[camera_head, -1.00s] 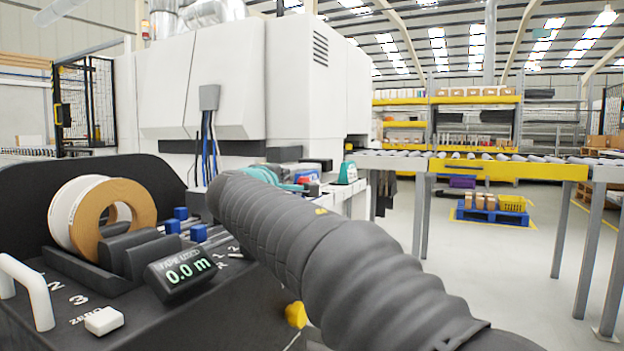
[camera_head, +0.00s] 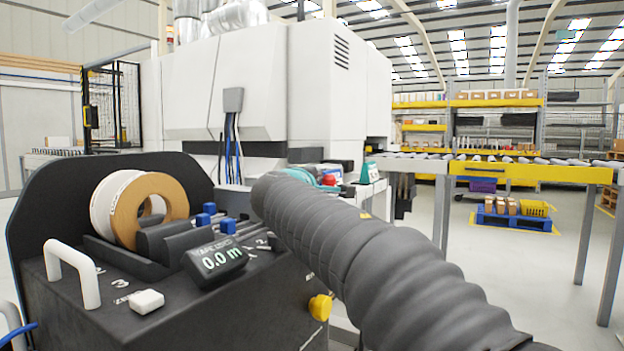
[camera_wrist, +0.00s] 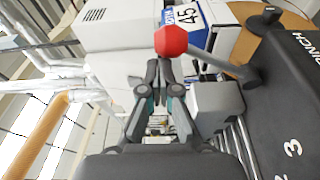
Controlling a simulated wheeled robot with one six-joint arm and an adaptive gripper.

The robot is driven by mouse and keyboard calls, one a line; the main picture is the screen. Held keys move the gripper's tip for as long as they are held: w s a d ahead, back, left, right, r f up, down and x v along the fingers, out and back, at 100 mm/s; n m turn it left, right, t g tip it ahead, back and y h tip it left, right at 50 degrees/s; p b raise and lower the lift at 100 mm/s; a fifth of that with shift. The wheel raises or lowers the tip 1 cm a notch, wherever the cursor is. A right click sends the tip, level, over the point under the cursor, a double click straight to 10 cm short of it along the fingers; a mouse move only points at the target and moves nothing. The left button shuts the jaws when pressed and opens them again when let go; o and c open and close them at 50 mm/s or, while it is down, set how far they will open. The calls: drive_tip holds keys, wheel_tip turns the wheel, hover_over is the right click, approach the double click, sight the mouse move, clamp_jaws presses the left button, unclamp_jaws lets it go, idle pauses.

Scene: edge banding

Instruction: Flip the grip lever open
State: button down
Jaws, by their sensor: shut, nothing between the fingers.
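In the wrist view a grey rod lever (camera_wrist: 215,60) with a red knob (camera_wrist: 171,41) crosses the upper right, beside the dark tape unit; I cannot tell for sure that it is the grip lever. My gripper (camera_wrist: 163,68) is shut and empty, its tips just below the red knob in the picture. Whether they touch the knob is unclear. In the head view the dark tape unit (camera_head: 130,318) stands at the left with a cardboard-cored roll (camera_head: 150,208).
A white machine (camera_head: 265,85) stands behind. A roller conveyor (camera_head: 525,172) is at right.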

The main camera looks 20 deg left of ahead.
drive_tip(key=shift+w+d+r, duration=0.1)
drive_tip(key=shift+d, duration=0.15)
drive_tip(key=s+a, duration=0.4)
drive_tip(key=s, duration=0.7)
drive_tip(key=shift+a+r+p, duration=0.25)
drive_tip(key=shift+p, duration=0.05)
